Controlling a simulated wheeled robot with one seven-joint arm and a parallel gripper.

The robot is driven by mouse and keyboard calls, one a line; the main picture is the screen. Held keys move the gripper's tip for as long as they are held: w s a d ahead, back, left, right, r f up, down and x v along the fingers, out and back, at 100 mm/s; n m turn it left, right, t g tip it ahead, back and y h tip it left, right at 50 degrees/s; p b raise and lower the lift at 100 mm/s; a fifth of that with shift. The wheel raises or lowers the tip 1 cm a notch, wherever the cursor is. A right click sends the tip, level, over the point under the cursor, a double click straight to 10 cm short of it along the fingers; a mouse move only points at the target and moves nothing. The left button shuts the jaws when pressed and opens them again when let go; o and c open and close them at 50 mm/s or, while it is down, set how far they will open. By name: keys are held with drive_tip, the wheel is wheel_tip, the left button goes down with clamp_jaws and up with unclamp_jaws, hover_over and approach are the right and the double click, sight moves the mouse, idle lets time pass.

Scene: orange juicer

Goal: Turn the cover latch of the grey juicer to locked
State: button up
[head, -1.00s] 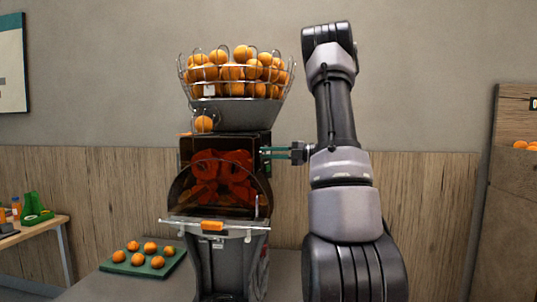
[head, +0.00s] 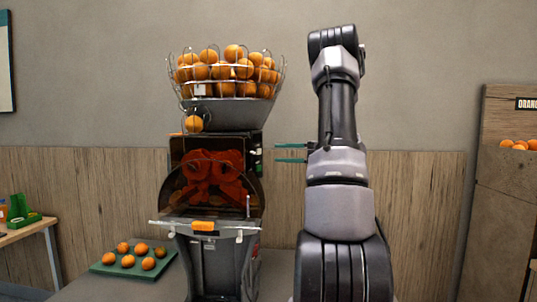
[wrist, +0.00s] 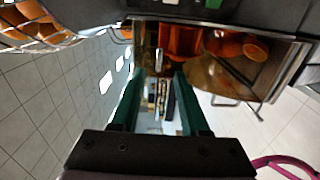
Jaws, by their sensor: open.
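The grey juicer (head: 222,272) stands in the middle of the head view, with a clear, dark-tinted cover (head: 213,188) over its orange-red pressing drums. A slim silver upright piece (head: 248,206) at the cover's right edge looks like the cover latch; its locked or unlocked state is unclear. My gripper (head: 278,153) is open and empty, its teal fingers pointing left, just right of the juicer's upper side with a small gap. In the wrist view, my gripper (wrist: 157,78) is open, and a small silver bar (wrist: 158,60) shows beyond the fingertips. My arm hides the gripper's body in the head view.
A wire basket of oranges (head: 225,75) tops the juicer. A green board (head: 110,266) with several oranges lies at its left. A side table (head: 35,228) stands far left, and a wooden cabinet (head: 500,210) far right.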

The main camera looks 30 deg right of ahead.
drive_tip(key=shift+v, duration=1.35)
drive_tip(key=s+a+r+n+g+h, duration=0.15)
drive_tip(key=s+a+n+g, duration=0.3)
drive_tip(key=a+n, duration=0.5)
drive_tip(key=s+a+n+g+h, duration=0.3)
drive_tip(key=s+a+n, duration=0.4)
drive_tip(key=a, duration=0.4)
drive_tip(key=s+a+n+t+h, duration=0.2)
drive_tip(key=s+n+h, duration=0.2)
drive_tip(key=n, duration=0.7)
drive_tip(key=s+a+n+t+h, duration=0.2)
drive_tip(key=s+n+h, duration=0.2)
drive_tip(key=n, duration=0.7)
drive_tip(key=shift+s+a+r+t, duration=0.35)
drive_tip(key=shift+s+r, duration=0.05)
drive_tip(key=shift+s, duration=0.35)
drive_tip(key=shift+h, duration=0.25)
